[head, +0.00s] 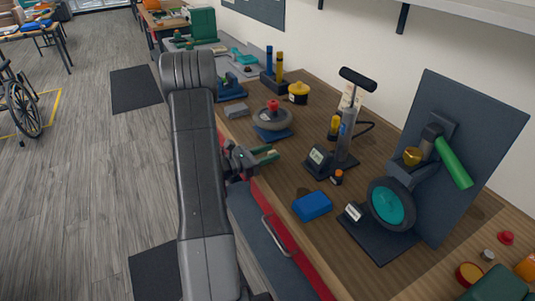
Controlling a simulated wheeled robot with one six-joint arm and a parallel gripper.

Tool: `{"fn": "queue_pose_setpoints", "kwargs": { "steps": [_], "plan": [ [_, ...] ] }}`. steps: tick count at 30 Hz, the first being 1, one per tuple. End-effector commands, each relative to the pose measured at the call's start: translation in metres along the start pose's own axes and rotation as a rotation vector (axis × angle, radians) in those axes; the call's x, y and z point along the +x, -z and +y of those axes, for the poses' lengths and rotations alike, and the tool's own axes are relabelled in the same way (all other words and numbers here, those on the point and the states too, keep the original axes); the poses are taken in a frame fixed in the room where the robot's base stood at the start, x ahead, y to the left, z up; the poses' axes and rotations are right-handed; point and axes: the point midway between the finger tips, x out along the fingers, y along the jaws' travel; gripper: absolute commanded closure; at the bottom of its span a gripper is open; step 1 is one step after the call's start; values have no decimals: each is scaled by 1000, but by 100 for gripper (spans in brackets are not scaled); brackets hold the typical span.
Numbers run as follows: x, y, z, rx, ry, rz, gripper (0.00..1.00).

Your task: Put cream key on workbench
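The workbench (293,183) has a brown wooden top and a red front edge. It runs along the wall from the middle to the lower right of the head view. My gripper (270,154) is at the workbench's front edge, pointing right over the top. I cannot make out a cream key anywhere in this view. It may be hidden or too small to tell.
On the workbench stand a black pump (345,135), a blue block (312,206), a wheel on a stand (391,204), a red-topped disc (272,117) and a yellow pot (298,92). Open floor (90,180) lies left.

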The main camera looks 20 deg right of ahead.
Motion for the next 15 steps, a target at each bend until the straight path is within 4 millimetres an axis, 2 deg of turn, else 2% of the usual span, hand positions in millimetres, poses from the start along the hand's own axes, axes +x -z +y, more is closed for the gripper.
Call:
{"fn": "queue_pose_setpoints", "kwargs": {
  "steps": [6,11,15],
  "plan": [
    [-1,-4,0,0,-1,0,63],
    [-23,-1,2,1,-5,1,63],
    [-49,-1,2,0,-5,0,63]
  ]
}}
